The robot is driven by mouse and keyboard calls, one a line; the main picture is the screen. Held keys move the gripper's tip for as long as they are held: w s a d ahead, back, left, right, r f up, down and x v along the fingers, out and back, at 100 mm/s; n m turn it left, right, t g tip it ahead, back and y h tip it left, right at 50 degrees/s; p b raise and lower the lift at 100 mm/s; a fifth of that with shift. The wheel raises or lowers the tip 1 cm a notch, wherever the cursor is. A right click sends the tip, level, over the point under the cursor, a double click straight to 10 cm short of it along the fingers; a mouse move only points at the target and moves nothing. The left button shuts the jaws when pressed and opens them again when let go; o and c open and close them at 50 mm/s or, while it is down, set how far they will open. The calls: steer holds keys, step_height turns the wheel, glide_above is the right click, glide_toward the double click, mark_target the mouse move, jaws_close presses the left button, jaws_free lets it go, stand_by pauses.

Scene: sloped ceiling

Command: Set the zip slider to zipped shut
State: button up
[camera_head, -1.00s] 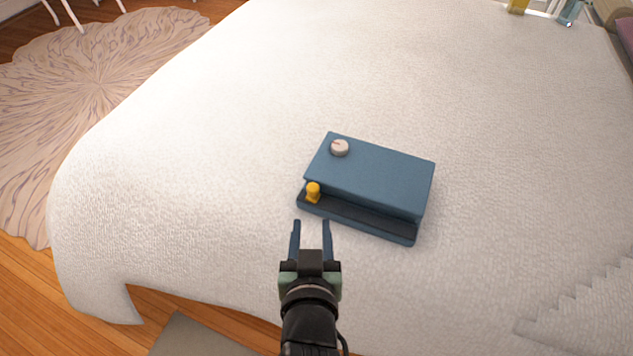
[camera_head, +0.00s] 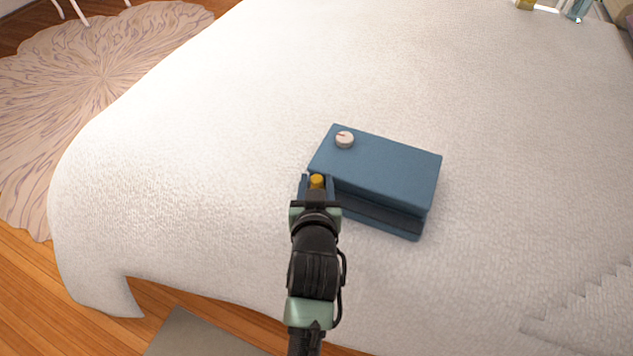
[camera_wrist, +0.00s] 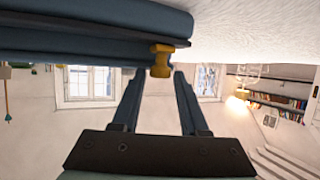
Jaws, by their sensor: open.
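A blue box-like case (camera_head: 385,170) lies on the white bed, with a dark slot track (camera_head: 382,214) along its near side. The yellow zip slider (camera_head: 317,181) sits at the left end of that track. In the wrist view the slider (camera_wrist: 160,60) shows under the upside-down case (camera_wrist: 90,30). My gripper (camera_head: 317,188) is open, with one finger on each side of the slider. In the wrist view the fingertips of my gripper (camera_wrist: 158,72) lie around the slider's end, with gaps visible. I cannot tell whether either finger touches it.
A white round knob (camera_head: 344,139) with a red mark is on the case's top, at the back left. The white bedspread (camera_head: 230,130) around the case is clear. A round patterned rug (camera_head: 95,80) lies on the wooden floor at the left.

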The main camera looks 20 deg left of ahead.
jaws_close()
stand_by(1.4)
